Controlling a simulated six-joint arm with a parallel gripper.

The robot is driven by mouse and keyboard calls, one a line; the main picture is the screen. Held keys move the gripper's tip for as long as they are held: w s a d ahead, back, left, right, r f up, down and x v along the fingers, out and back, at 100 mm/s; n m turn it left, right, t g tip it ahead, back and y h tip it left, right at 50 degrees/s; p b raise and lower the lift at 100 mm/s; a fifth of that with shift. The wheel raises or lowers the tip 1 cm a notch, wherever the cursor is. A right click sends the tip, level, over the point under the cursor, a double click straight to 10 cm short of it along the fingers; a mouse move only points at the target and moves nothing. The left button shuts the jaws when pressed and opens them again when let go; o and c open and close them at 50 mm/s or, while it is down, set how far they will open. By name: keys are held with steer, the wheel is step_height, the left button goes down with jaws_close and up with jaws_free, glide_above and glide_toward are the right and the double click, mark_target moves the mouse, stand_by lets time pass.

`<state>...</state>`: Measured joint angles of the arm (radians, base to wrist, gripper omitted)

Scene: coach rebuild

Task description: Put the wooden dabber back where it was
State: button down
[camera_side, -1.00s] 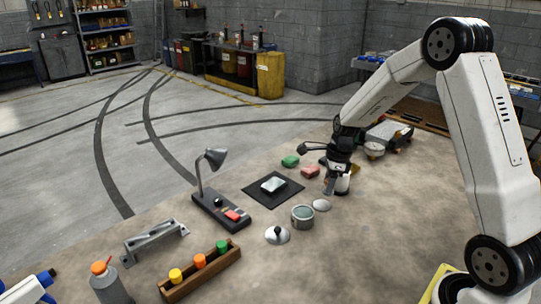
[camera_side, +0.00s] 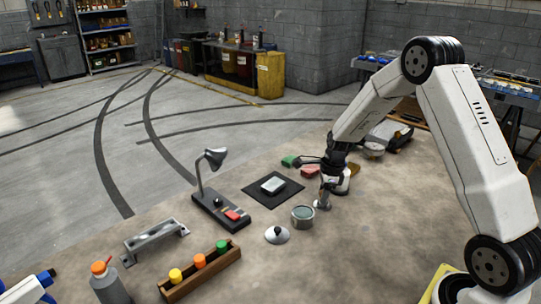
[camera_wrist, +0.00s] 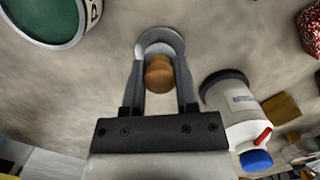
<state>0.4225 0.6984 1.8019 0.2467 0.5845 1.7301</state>
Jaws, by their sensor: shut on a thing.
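The wooden dabber shows in the wrist view as a rounded brown wooden end (camera_wrist: 158,74) between the two fingers. My gripper (camera_wrist: 160,62) is shut on it. A round pale metal dish (camera_wrist: 165,38) lies directly beyond and partly behind the dabber. In the side view my gripper (camera_side: 323,200) is low over this dish (camera_side: 321,207), just right of the tin. The dabber's lower end is hidden, so I cannot tell whether it touches the dish.
An open tin (camera_side: 302,217) with greenish contents stands close left of my gripper. A white container (camera_wrist: 238,112) is close on its right in the wrist view. A lid (camera_side: 277,235), a black mat (camera_side: 256,195) and a lamp (camera_side: 213,162) stand further left.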

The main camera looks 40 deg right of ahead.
steer(key=shift+f, duration=0.15)
steer(key=shift+c, duration=1.8)
jaws_free()
steer(key=shift+r, duration=0.2)
step_height(320, 180, up, 12)
steer(key=s+d, duration=0.1)
steer(key=shift+s, duration=0.2)
steer(key=shift+f, duration=0.1)
